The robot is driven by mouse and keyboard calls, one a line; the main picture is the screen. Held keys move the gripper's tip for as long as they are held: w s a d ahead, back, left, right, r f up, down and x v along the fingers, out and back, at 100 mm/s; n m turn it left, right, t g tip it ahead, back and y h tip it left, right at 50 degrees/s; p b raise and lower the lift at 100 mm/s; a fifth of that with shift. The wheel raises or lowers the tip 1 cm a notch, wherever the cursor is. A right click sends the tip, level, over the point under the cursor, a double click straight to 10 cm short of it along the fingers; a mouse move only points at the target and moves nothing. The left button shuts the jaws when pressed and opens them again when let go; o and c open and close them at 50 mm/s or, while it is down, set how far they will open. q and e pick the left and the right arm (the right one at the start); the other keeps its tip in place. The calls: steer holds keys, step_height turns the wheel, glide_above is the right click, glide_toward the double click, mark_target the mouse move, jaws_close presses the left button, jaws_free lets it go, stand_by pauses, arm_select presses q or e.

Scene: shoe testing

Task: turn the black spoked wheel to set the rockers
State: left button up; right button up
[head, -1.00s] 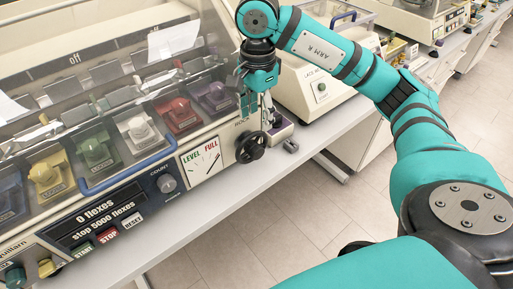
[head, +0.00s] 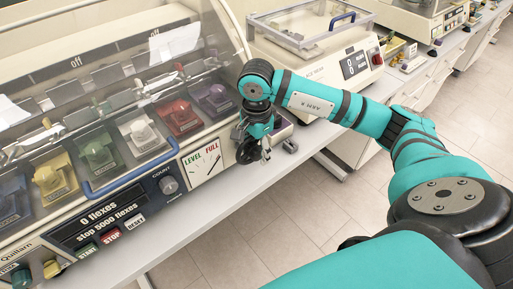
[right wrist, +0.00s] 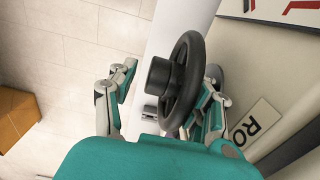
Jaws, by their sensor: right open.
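The black wheel (head: 248,150) sits on the right end of the machine's front panel, beside the LEVEL FULL gauge (head: 202,162). In the right wrist view the wheel (right wrist: 190,88) shows its dark rim and a thick black knob. My right gripper (head: 266,152) is open beside the wheel and partly covers it in the head view. In the right wrist view one finger is left of the knob, apart from it. The other is right of the wheel, partly hidden by the rim; I cannot tell whether it touches. My left gripper is not in view.
Coloured rockers, such as the red one (head: 180,117), lie under the clear cover, with a blue handle (head: 130,173) in front. A white machine (head: 320,55) stands behind my right arm. A small grey part (head: 290,146) lies on the bench. The floor at front right is clear.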

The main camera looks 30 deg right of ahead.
steer(key=shift+w, duration=0.1)
steer(key=c, duration=1)
steer(key=shift+f+b, duration=0.2)
steer(key=shift+b, duration=0.2)
steer(key=y+b, duration=0.3)
steer(key=b, duration=0.2)
steer(key=y+b, duration=0.2)
steer(key=b, duration=0.3)
steer(key=f+y+b, duration=0.1)
steer(key=y+b, duration=0.2)
steer(key=b, duration=0.1)
steer(key=shift+d+g+y+b, duration=0.3)
steer(key=shift+d+g+b, duration=0.1)
arm_select(q)
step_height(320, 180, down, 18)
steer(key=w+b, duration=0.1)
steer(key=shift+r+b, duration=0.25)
steer(key=shift+b, duration=0.15)
arm_select(e)
steer(key=shift+r+y, duration=0.2)
steer(key=shift+y, duration=0.5)
